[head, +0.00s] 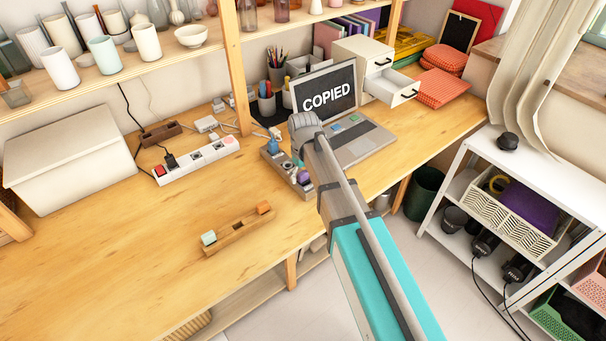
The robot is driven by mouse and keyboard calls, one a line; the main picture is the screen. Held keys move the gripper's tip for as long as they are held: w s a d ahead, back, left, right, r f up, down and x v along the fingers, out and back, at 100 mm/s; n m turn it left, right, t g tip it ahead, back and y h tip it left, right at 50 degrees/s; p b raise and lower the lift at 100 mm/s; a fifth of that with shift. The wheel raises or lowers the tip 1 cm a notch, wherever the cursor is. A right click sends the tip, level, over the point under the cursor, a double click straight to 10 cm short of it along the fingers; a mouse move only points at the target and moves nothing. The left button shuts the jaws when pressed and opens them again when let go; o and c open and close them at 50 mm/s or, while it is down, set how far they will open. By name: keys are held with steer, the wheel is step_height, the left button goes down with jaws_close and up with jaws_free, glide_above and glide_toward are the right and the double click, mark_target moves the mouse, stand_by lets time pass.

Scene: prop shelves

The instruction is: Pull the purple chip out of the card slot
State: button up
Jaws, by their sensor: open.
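A grey slotted block (270,156) stands on the wooden bench in front of the laptop, in the head view. A small purple chip (304,177) shows at its near right end, close beside my arm. A blue piece (273,146) stands at the block's far left end. My arm reaches up from the lower right, and its wrist is above the block. I see no contact with the chip.
An open laptop (358,146) reading "COPIED" has a blue and a green chip on it. A wooden holder (236,233) lies in front, and a white power strip (196,162) lies left. A shelf post (237,80) rises behind. The bench's left front is mostly clear.

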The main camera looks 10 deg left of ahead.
steer(key=shift+f, duration=0.3)
jaws_close()
stand_by(0.7)
